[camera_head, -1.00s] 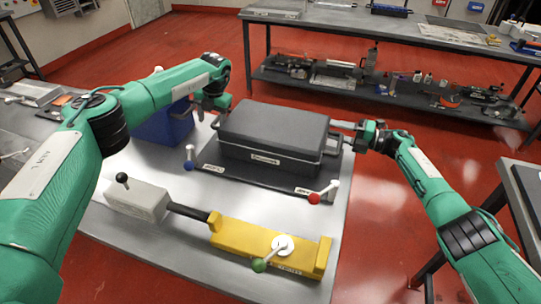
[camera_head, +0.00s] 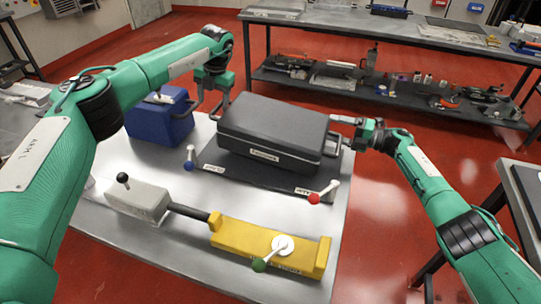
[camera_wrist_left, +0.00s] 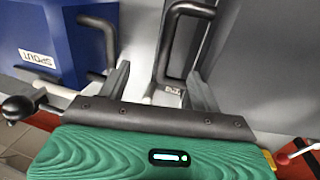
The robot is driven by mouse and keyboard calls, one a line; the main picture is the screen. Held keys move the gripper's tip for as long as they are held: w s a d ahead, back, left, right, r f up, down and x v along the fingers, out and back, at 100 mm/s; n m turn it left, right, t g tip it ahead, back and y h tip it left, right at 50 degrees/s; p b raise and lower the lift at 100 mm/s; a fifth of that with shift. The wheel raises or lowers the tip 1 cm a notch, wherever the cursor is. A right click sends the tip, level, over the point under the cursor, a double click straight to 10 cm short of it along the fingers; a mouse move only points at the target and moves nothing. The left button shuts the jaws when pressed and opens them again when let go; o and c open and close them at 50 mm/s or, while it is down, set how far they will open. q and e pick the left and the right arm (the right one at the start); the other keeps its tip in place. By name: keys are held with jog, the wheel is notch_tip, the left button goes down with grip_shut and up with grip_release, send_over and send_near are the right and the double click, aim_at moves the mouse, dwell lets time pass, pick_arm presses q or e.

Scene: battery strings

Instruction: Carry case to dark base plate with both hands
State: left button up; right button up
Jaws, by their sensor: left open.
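The dark grey case (camera_head: 272,123) lies flat, with its lid shut, over the dark base plate (camera_head: 285,180), whose front strip shows. My left gripper (camera_head: 219,84) is open above the case's left handle. In the left wrist view, the case handle (camera_wrist_left: 165,45) shows between the spread fingers of my left gripper (camera_wrist_left: 160,78), not clamped. My right gripper (camera_head: 346,121) is at the case's right end, by the right handle (camera_head: 333,145). Its finger gap is too small to read.
A blue box (camera_head: 160,120) stands close left of the case. A red-knobbed lever (camera_head: 315,198) and a blue-knobbed lever (camera_head: 190,160) stand at the plate's front corners. A yellow block (camera_head: 265,247) and a grey block (camera_head: 138,200) lie in front on the metal table (camera_head: 190,268).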

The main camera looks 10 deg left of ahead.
pick_arm(q)
jog(key=shift+s+d+r, duration=0.1)
jog(key=shift+d+r, duration=0.1)
jog(key=shift+d, duration=0.1)
pick_arm(e)
jog(key=shift+s+a, duration=0.15)
jog(key=shift+a, duration=0.1)
pick_arm(q)
jog(key=shift+a+f, duration=0.1)
jog(key=shift+a, duration=0.05)
pick_arm(e)
jog(key=shift+f, duration=0.25)
jog(key=shift+d, duration=0.15)
jog(key=shift+d, duration=0.4)
pick_arm(q)
jog(key=shift+a+f, duration=0.1)
jog(key=shift+a, duration=0.05)
pick_arm(e)
jog(key=s+d, duration=0.2)
jog(key=d, duration=0.9)
jog(key=shift+d+f, duration=0.15)
jog(key=shift+d, duration=0.05)
